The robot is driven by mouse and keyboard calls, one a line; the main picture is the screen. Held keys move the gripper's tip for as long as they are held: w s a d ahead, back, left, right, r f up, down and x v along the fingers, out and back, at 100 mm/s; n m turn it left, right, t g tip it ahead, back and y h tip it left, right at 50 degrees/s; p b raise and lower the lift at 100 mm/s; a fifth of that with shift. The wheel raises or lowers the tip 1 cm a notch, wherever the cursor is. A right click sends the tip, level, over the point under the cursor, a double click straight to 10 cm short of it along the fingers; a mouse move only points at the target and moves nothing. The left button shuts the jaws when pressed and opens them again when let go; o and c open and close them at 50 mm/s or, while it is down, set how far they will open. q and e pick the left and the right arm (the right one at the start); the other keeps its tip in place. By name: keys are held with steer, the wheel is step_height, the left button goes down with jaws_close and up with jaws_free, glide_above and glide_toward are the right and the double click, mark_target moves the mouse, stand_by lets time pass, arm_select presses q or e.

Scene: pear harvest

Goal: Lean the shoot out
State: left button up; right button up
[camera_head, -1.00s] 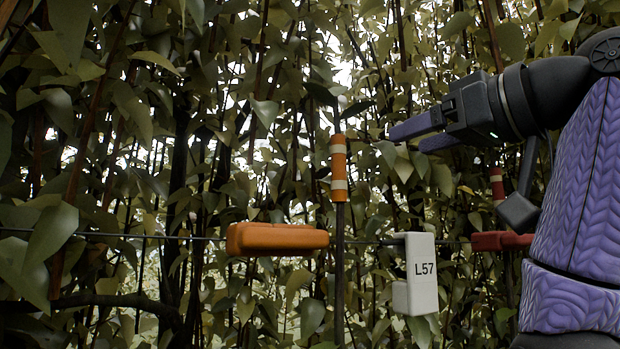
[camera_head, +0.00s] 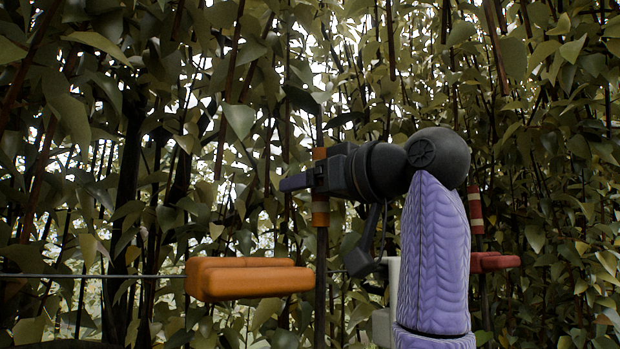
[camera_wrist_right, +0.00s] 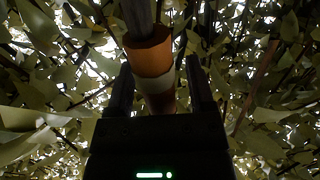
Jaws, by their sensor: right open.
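The shoot (camera_head: 321,275) is a thin dark upright stem with an orange and white banded sleeve (camera_head: 320,210). My right gripper (camera_head: 292,182) is at the sleeve's height and hides part of it. In the right wrist view the sleeve (camera_wrist_right: 150,62) stands between the two open dark fingers (camera_wrist_right: 160,75), one on each side. I cannot tell whether either finger touches it. The shoot looks nearly upright. An orange clip block (camera_head: 245,280) sits on the wire (camera_head: 90,276), left of the shoot. My left gripper is not in view.
A white tag block (camera_head: 383,326) is partly hidden behind my right arm. Farther right are a red block (camera_head: 494,261) and a red and white banded stem (camera_head: 475,210). Dense leaves and stems fill the background.

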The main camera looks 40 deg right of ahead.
steer(key=shift+s, duration=0.15)
steer(key=shift+w, duration=0.2)
steer(key=c, duration=0.5)
jaws_close()
stand_by(0.6)
